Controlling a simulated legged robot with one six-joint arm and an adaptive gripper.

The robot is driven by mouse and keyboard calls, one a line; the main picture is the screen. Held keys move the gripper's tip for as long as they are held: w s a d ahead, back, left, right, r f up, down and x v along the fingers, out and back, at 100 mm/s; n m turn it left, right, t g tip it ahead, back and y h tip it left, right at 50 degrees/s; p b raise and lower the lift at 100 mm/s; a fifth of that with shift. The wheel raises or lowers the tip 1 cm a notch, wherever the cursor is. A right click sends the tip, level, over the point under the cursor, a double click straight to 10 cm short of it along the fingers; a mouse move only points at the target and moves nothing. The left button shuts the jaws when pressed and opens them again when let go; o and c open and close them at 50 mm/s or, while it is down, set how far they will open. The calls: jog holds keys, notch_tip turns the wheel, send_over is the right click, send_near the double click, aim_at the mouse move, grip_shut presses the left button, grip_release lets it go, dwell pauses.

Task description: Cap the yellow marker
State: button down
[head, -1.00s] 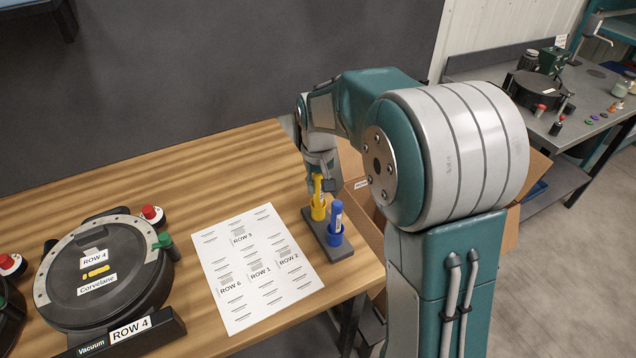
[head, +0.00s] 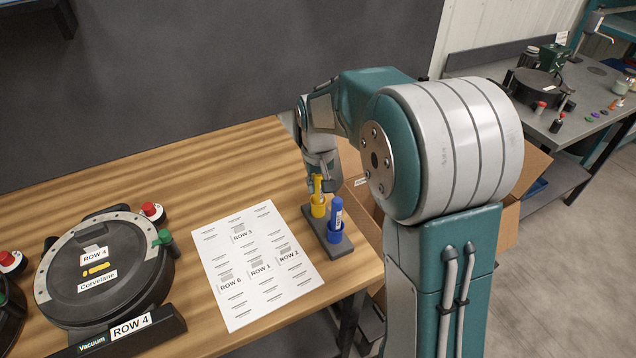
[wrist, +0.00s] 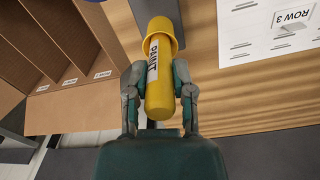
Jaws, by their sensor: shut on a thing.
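The yellow marker (head: 317,187) is upright in the head view, with its lower end at the yellow cap (head: 318,208) in the grey holder. In the wrist view the marker (wrist: 159,92) has a white label, and its far end meets the wider yellow cap (wrist: 160,40). I cannot tell how deep it sits in the cap. My gripper (wrist: 159,93) is shut on the marker's body, one finger on each side. A blue marker (head: 336,213) stands in a blue cap in the same grey holder (head: 343,250), in front of the yellow one.
A printed sheet (head: 258,265) lies left of the holder. A round black seed meter (head: 105,300) labelled ROW 4 stands at the left. An open cardboard box (wrist: 70,50) with dividers is beside the table edge. The wood table behind the sheet is clear.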

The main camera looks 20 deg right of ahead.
jog(key=shift+c, duration=2)
grip_release()
notch_tip(320, 180, up, 12)
jog(key=shift+a+f, duration=0.1)
jog(key=shift+f, duration=0.15)
jog(key=shift+s+r, duration=0.3)
jog(key=s+t, duration=0.5)
jog(key=s, duration=1.9)
